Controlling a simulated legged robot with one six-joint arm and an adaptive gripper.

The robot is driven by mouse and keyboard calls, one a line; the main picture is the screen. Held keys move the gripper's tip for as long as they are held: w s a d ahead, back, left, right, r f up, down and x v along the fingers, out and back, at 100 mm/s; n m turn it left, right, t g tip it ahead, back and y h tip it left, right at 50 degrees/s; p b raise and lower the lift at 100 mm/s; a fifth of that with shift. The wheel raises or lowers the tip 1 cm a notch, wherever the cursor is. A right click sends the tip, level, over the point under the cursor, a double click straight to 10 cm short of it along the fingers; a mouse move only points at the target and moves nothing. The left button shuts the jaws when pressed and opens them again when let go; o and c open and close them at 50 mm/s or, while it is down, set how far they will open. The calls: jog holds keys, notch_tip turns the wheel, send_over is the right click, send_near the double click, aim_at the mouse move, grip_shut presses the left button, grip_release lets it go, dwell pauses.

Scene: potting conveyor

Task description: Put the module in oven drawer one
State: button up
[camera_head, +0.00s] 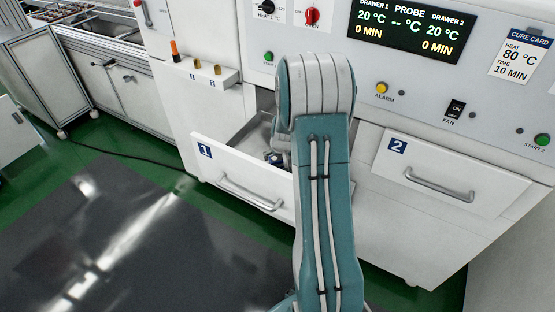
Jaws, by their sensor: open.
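Oven drawer one (237,182), a white drawer with a blue "1" label, is pulled open. Its grey metal inside shows to the left of my arm. My gripper (281,142) is over or in the right part of this drawer, mostly hidden behind my teal and white arm. It is open. A small dark and bluish thing (274,158) shows just below it inside the drawer. It may be the module, but it is too small and covered to be sure. Whether the gripper touches it cannot be told.
Above are the display (411,30), the alarm button (382,88) and the fan switch (455,108). A small shelf (208,74) holds little bottles. A metal bench (110,75) stands at left.

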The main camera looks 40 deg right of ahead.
jog(key=s+a+r+n, duration=0.1)
jog(key=s+a+r, duration=0.2)
jog(key=a+r, duration=0.35)
jog(key=s+a+r+n+t+y, duration=0.1)
jog(key=s+a+r, duration=0.3)
jog(key=a+r, duration=0.3)
jog(key=s+a+r+n, duration=0.1)
jog(key=s+a+r, duration=0.3)
jog(key=r, duration=0.5)
jog(key=s+a+r+n, duration=0.1)
jog(key=s+a+r, duration=0.3)
jog(key=s+a, duration=0.6)
jog(key=s, duration=0.4)
jog(key=shift+a+n+y, duration=0.25)
jog(key=shift+n+y, duration=0.05)
jog(key=shift+y, duration=0.1)
